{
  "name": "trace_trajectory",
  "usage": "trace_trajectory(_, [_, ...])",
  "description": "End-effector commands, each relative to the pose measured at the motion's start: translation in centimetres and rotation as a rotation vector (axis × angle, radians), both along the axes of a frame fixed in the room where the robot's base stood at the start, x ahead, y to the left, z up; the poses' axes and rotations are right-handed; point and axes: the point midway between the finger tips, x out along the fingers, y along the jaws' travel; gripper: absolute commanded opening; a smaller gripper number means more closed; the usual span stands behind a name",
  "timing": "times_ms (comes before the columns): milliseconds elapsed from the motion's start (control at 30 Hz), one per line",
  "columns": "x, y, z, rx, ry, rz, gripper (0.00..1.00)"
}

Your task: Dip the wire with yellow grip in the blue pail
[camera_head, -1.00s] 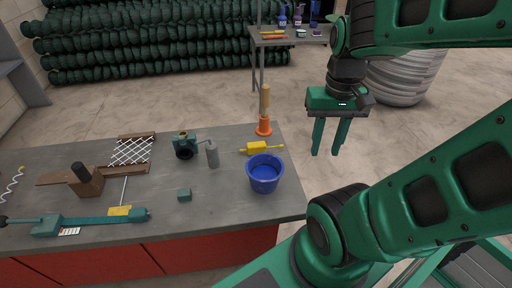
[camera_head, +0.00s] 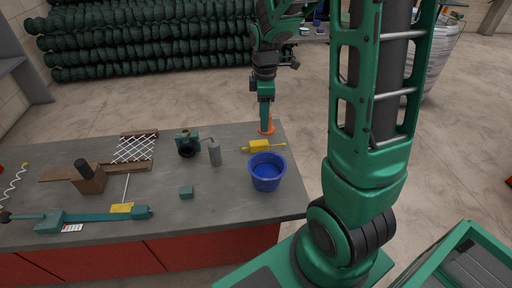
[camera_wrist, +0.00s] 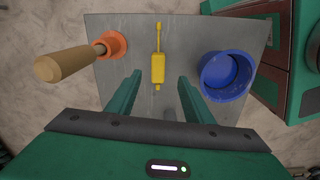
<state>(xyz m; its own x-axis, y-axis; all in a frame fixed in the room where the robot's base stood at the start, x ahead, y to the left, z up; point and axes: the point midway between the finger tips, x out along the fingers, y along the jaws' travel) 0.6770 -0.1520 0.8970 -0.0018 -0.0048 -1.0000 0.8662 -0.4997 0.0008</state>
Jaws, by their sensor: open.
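A white zigzag wire (camera_head: 11,184) with a yellow end (camera_head: 25,166) lies at the bench's far left. The blue pail (camera_head: 266,173) stands near the bench's right end, and it shows at right in the wrist view (camera_wrist: 228,76). A yellow tool (camera_head: 259,146) with a thin rod lies behind the pail. My gripper (camera_head: 265,126) points down above the bench's back right, in front of the orange-based wooden handle. In the wrist view its fingers (camera_wrist: 159,78) are apart and empty, with the yellow tool (camera_wrist: 158,69) beyond the gap.
The orange base (camera_wrist: 113,43) with its wooden handle (camera_wrist: 62,64) stands left of the fingers in the wrist view. A grey bottle (camera_head: 214,152), a teal device (camera_head: 187,144) and a small teal block (camera_head: 186,192) stand mid-bench.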

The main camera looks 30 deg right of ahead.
Motion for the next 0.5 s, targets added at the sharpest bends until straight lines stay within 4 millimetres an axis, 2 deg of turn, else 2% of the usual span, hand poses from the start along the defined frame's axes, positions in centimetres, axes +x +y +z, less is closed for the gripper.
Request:
trace_trajectory(167, [1.7,0.8,-1.5,0.005,0.001,0.116,0.47])
trace_trajectory(500, [1.7,0.8,-6.1,0.007,0.004,0.128,0.47])
